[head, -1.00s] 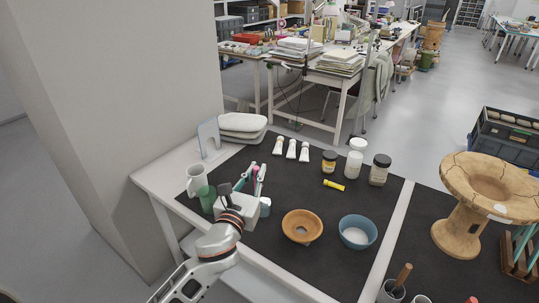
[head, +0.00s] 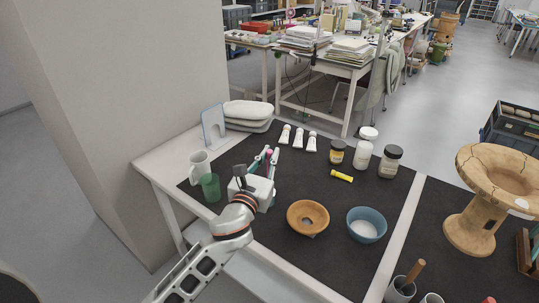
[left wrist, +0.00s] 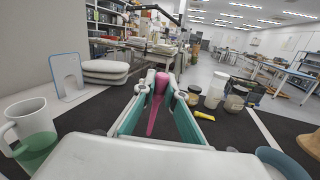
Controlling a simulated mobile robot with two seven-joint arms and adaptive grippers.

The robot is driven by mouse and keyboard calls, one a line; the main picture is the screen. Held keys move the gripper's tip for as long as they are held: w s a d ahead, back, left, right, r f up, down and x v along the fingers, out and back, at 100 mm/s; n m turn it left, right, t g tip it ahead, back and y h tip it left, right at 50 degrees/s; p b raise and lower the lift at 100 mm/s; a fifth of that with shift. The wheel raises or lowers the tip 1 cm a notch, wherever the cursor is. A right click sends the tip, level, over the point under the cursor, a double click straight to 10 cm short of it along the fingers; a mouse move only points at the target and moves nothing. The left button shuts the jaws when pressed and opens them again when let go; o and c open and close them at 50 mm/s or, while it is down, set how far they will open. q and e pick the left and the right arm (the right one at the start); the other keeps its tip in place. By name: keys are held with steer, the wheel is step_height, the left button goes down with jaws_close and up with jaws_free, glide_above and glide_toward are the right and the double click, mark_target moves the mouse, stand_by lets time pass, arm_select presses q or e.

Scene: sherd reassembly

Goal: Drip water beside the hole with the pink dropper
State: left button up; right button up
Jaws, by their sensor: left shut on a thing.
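The pink dropper (left wrist: 154,112) is upright between the two teal-lined fingers of my left gripper (left wrist: 157,90) in the left wrist view. The gripper is shut on it. In the head view my left gripper (head: 266,158) is above the dark mat, to the right of the white mug, and the dropper shows only as a small pink sliver. An orange-brown bowl (head: 295,220) stands to its right, with a small greyish spot in its bottom. The blue bowl (head: 367,225) has a pale inside. My right gripper is not in view.
A white mug (head: 199,162) and a green cup (head: 210,187) stand left of the gripper. Several jars (head: 362,155), white tubes (head: 298,137) and a yellow tube (head: 342,176) lie farther back. A cracked pedestal vessel (head: 475,220) stands right.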

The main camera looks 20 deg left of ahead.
arm_select(q)
step_height(320, 180, down, 2)
steer(key=shift+s+d+f+b, duration=0.1)
steer(key=shift+b, duration=0.65)
steer(key=shift+w+f+b, duration=0.2)
steer(key=shift+f+b, duration=1)
steer(key=shift+f, duration=0.75)
steer(key=shift+a+f+b, duration=0.2)
steer(key=shift+f+b, duration=0.2)
steer(key=shift+f, duration=0.6)
steer(key=shift+w, duration=0.1)
